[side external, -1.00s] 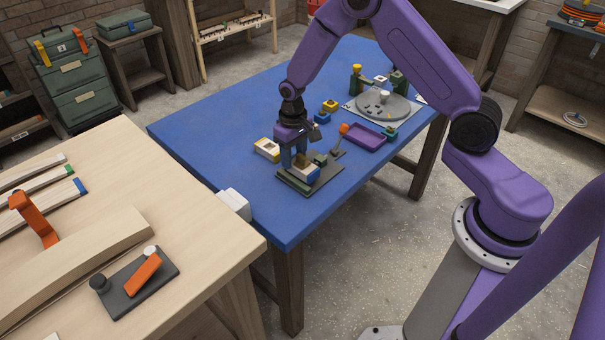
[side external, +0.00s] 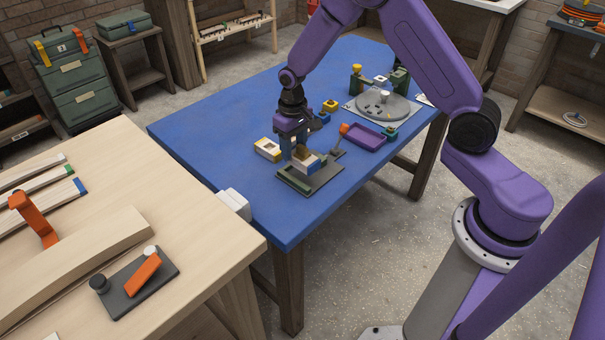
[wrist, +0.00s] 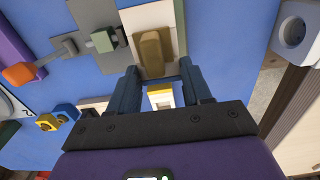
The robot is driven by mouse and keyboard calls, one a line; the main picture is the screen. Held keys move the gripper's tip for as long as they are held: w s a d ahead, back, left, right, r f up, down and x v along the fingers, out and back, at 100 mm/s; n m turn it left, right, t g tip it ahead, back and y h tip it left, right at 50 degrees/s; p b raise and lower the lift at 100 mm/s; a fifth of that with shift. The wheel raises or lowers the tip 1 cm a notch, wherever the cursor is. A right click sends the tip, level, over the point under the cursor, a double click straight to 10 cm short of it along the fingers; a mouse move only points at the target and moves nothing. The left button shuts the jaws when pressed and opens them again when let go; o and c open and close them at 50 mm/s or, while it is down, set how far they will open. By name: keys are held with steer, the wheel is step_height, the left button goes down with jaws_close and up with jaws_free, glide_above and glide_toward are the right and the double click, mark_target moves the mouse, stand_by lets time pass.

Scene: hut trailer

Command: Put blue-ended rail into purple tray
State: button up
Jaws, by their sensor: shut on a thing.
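The blue-ended rail (side external: 311,166) is a short cream block with a blue end and a brown piece on its top. My gripper (side external: 298,153) is shut on it, just above the dark grey fixture plate (side external: 325,180). In the wrist view the cream block (wrist: 128,20) with its brown piece shows ahead of my gripper (wrist: 160,82); the exact contact is partly hidden by the fingers. The purple tray (side external: 366,137) lies to the right and farther back on the blue table, and looks empty.
A yellow-ended cream block (side external: 267,149) lies left of the gripper. An orange-knobbed lever (side external: 343,129) stands between fixture and tray. A grey turntable (side external: 383,106) sits behind the tray. Small yellow-and-blue blocks (side external: 329,105) lie nearby. The left of the blue table is clear.

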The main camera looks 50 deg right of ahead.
mark_target(295, 150)
step_height(295, 150, up, 8)
steer(key=shift+f, duration=0.2)
steer(key=shift+d+r, duration=0.2)
steer(key=s+d+f, duration=0.1)
steer(key=d+f, duration=0.1)
steer(key=d, duration=1.1)
steer(key=s+d+f, duration=0.1)
steer(key=d+f, duration=0.2)
steer(key=d, duration=1)
steer(key=shift+d+f, duration=0.1)
steer(key=shift+f, duration=3.75)
